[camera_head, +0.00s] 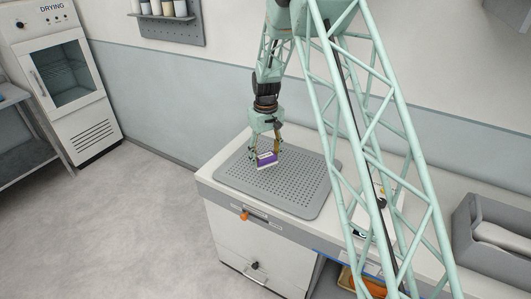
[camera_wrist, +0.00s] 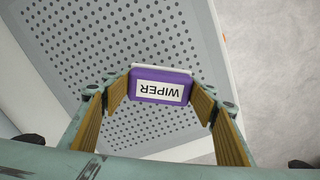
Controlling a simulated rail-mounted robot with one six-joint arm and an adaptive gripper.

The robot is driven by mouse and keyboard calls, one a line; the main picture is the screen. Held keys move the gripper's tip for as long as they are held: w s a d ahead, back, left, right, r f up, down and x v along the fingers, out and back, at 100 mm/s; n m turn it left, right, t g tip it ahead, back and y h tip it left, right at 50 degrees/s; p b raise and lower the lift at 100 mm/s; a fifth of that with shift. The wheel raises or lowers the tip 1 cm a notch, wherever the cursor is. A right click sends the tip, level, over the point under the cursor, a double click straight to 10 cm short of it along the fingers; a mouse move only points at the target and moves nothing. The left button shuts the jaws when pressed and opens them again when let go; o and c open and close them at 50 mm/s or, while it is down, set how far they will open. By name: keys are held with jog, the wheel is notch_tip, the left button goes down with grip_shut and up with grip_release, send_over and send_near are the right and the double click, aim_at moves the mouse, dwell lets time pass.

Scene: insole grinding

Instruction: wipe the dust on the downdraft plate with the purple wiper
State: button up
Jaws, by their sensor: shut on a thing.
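The purple wiper (camera_head: 266,160) has a pale edge on one side and a white label. In the wrist view the wiper (camera_wrist: 161,87) shows the word WIPER upside down. My gripper (camera_head: 278,152) is shut on it, with one ridged finger at each end; the gripper also shows in the wrist view (camera_wrist: 160,98). The grey perforated downdraft plate (camera_head: 310,200) lies on the cabinet top below the wiper. It fills much of the wrist view (camera_wrist: 80,45). I cannot tell whether the wiper touches the plate. No dust can be made out on the plate.
A grey bin (camera_head: 490,240) with pale contents stands at the right of the counter. A drying cabinet (camera_head: 65,80) stands at the far left. The floor on the left is clear.

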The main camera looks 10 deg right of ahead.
jog(key=shift+r+p, duration=0.3)
jog(key=shift+r, duration=0.6)
jog(key=shift+r, duration=0.1)
